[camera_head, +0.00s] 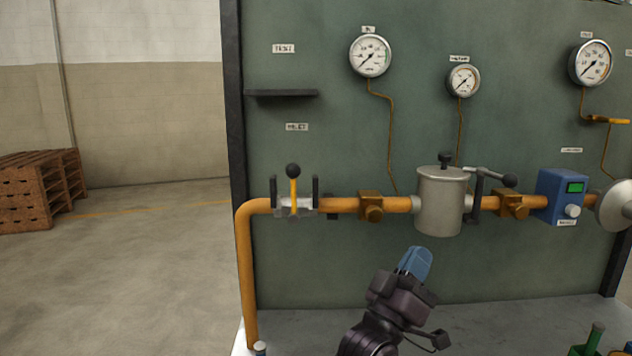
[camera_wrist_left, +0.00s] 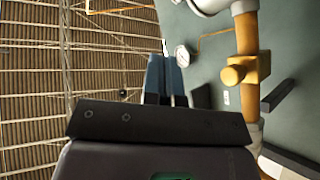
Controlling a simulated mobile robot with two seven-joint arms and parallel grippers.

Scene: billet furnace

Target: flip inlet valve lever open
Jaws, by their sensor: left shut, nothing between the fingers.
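The inlet valve (camera_head: 296,207) sits on the orange pipe at the left of the panel, below a small label. Its yellow lever (camera_head: 294,188) stands upright with a black ball knob (camera_head: 293,171) on top, between two black posts. My left gripper (camera_head: 415,262) has blue fingers and is shut and empty. In the head view it is below and right of the lever, under the grey canister, well apart from the lever. Its fingers also show in the left wrist view (camera_wrist_left: 167,80). My right gripper is not in view.
The orange pipe (camera_head: 340,205) carries a brass fitting (camera_head: 372,206), a grey canister (camera_head: 440,203) with a black-knobbed handle, and a blue box (camera_head: 561,196). A dark shelf (camera_head: 282,93) juts out above the valve. Gauges hang higher up. Open floor lies left of the panel.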

